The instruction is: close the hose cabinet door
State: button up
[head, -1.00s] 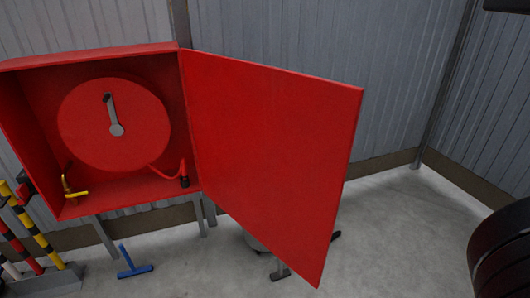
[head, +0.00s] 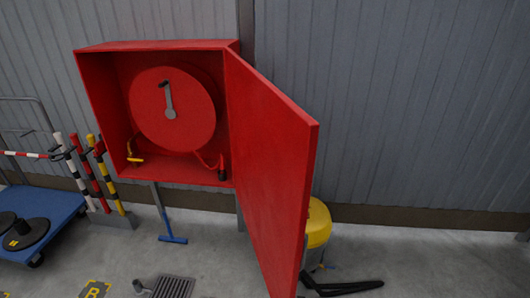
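The red hose cabinet (head: 107,54) stands on legs against the grey wall in the head view. Its red door (head: 268,170) is hinged on the cabinet's right side and stands wide open, swung out toward me. Inside the cabinet are a round red hose reel (head: 172,110) with a grey handle, a yellow valve (head: 133,151) at the lower left, and a hose nozzle (head: 222,172) at the lower right. My gripper is not in view.
A blue cart (head: 62,208) with dark round bases stands at left, beside striped posts (head: 109,178). A floor grate (head: 174,287) lies in front of the cabinet. A yellow rounded object (head: 318,222) is partly hidden behind the door.

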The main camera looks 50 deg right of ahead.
aim_at(274, 141)
jog(key=l, duration=0.7)
jog(key=k+l+u, duration=0.15)
jog(key=l, duration=1.3)
